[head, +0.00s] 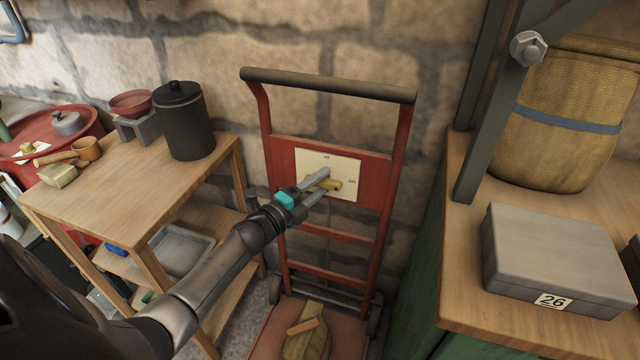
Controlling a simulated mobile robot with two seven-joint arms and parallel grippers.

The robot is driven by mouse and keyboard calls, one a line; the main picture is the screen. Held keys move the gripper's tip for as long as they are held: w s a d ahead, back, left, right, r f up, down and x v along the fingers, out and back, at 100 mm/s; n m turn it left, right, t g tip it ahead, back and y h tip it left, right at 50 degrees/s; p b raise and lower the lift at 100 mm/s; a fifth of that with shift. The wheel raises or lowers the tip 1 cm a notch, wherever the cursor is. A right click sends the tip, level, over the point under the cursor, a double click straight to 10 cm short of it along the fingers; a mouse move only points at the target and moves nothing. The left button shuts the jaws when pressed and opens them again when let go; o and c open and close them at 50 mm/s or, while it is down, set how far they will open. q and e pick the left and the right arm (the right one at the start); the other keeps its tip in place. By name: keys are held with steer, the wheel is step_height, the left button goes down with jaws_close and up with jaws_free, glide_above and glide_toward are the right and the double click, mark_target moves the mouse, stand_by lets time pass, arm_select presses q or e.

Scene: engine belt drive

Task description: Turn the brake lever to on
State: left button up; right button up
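The brake lever (333,185) is a short brass-yellow handle on a cream plate (345,168), fixed to the red hand truck. Its visible end points to the right, towards a small mark on the plate's right side. Another small mark sits at the plate's top; both are too small to read surely. My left gripper (322,182) reaches in from the lower left, with its two grey fingers apart at the lever. The fingers hide part of the lever, and I cannot tell whether they press on it. My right gripper is not in view.
The red hand truck (384,165) stands against the stone wall. A wooden shelf table (130,195) with a black canister (183,120) is at left. A wooden-topped bench (462,290) with a grey box (555,260) is at right. A bag (306,340) lies on the truck's base.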

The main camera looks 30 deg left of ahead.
arm_select(q)
steer(key=shift+s+a, duration=0.1)
steer(key=shift+s, duration=0.35)
steer(key=s+a+p, duration=0.2)
steer(key=s+p, duration=0.1)
steer(key=s, duration=1.1)
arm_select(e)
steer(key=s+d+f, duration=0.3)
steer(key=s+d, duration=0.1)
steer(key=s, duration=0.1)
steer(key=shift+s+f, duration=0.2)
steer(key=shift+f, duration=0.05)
arm_select(q)
steer(key=shift+a, duration=0.1)
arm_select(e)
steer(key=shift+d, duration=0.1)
